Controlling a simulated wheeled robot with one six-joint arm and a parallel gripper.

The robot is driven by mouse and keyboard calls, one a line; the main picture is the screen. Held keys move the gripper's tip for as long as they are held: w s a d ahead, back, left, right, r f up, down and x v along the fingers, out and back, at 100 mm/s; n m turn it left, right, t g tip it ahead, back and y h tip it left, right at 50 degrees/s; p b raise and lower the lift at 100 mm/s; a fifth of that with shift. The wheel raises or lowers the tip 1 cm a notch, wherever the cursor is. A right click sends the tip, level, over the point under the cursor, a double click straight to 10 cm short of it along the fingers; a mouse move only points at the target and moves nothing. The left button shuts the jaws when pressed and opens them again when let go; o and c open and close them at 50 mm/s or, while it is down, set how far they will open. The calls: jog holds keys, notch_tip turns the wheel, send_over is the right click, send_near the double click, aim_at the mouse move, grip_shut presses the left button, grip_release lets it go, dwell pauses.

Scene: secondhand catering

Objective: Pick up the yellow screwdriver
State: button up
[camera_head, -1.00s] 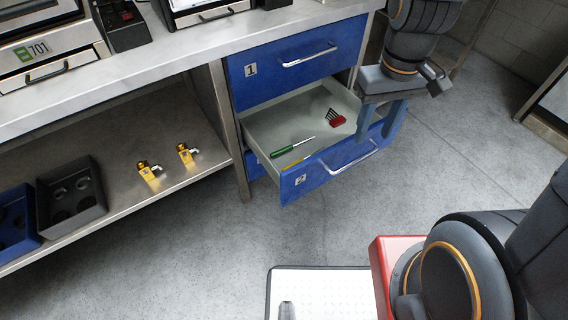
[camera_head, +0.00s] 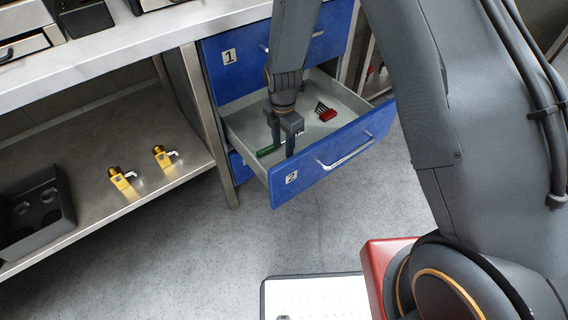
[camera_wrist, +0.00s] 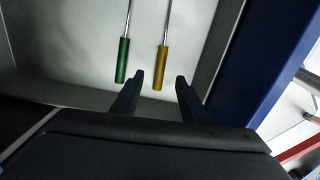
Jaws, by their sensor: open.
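The yellow screwdriver (camera_wrist: 161,68) lies in the open drawer, its handle toward my gripper in the wrist view. A green screwdriver (camera_wrist: 122,60) lies beside it on the left, roughly parallel. My gripper (camera_wrist: 160,82) is open, with its fingertips near the end of the yellow handle and nothing between them that I can see held. In the head view my gripper (camera_head: 283,148) points down into the drawer marked 2 (camera_head: 290,180). There the green handle (camera_head: 266,151) shows by the fingers, and the yellow screwdriver is hidden.
A red-handled tool with dark prongs (camera_head: 326,113) lies farther back in the drawer. The drawer's blue front panel and side walls surround the gripper. Closed drawer 1 (camera_head: 226,75) sits above. Yellow valve-like fittings (camera_head: 122,178) and a dark tray (camera_head: 35,210) stand on the lower shelf.

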notch_tip(320, 180, down, 7)
dwell(0.4)
grip_shut()
